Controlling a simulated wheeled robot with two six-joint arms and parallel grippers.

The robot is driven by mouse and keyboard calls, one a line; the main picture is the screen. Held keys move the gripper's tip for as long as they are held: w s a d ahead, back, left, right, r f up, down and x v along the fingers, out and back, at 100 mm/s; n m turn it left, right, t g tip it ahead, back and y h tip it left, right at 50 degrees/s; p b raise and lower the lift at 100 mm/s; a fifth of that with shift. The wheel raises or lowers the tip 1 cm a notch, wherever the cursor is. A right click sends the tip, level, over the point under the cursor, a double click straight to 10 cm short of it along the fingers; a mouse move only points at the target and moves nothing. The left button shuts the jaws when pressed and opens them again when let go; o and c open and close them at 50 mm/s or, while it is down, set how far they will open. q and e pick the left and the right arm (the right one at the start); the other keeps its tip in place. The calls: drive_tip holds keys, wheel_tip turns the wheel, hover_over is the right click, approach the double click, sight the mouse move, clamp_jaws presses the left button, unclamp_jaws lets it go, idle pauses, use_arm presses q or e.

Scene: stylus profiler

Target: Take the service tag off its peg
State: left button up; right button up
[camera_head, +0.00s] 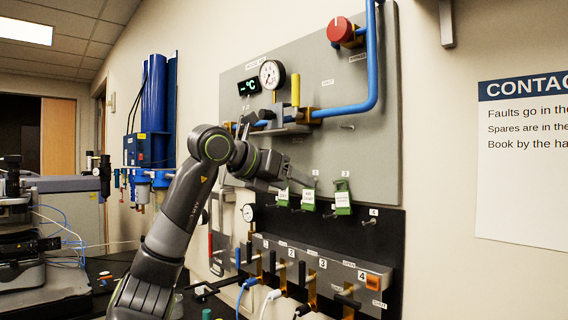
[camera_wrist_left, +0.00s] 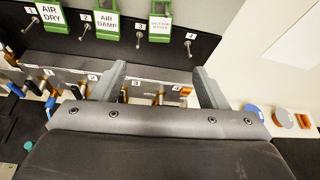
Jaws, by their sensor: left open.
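Three green-framed tags hang in a row on a black strip. In the left wrist view they are the AIR DRY tag (camera_wrist_left: 50,15), the AIR DAMP tag (camera_wrist_left: 107,20) and a third tag (camera_wrist_left: 160,22) by number 3, its small print not readable. The third tag also shows in the head view (camera_head: 342,198). Peg 4 (camera_wrist_left: 188,48) is bare. My left gripper (camera_wrist_left: 163,82) is open and empty, its fingers spread below the third tag in the wrist view and apart from it. In the head view it (camera_head: 283,182) is beside the leftmost tag. My right gripper is out of view.
Below the tags is a grey valve manifold (camera_head: 320,265) with several lever handles. Above are a grey panel (camera_head: 345,95), a gauge (camera_head: 271,74), a blue pipe (camera_head: 373,60) and a red knob (camera_head: 340,30). Blue and orange round items (camera_wrist_left: 283,117) lie at right in the wrist view.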

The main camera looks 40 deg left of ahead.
sight(344, 206)
use_arm(q)
drive_tip(key=p+x, duration=0.7)
drive_tip(key=x, duration=0.9)
drive_tip(key=shift+w, duration=0.3)
drive_tip(key=shift+w+d+f, duration=0.1)
drive_tip(key=shift+w+f, duration=0.15)
drive_tip(key=shift+w, duration=0.15)
clamp_jaws()
drive_tip(key=shift+s, duration=0.1)
drive_tip(key=shift+s+d+r, duration=0.1)
drive_tip(key=shift+s+r, duration=0.05)
drive_tip(key=shift+s+d+r, duration=0.25)
drive_tip(key=shift+s+r, duration=0.2)
drive_tip(key=shift+s, duration=0.25)
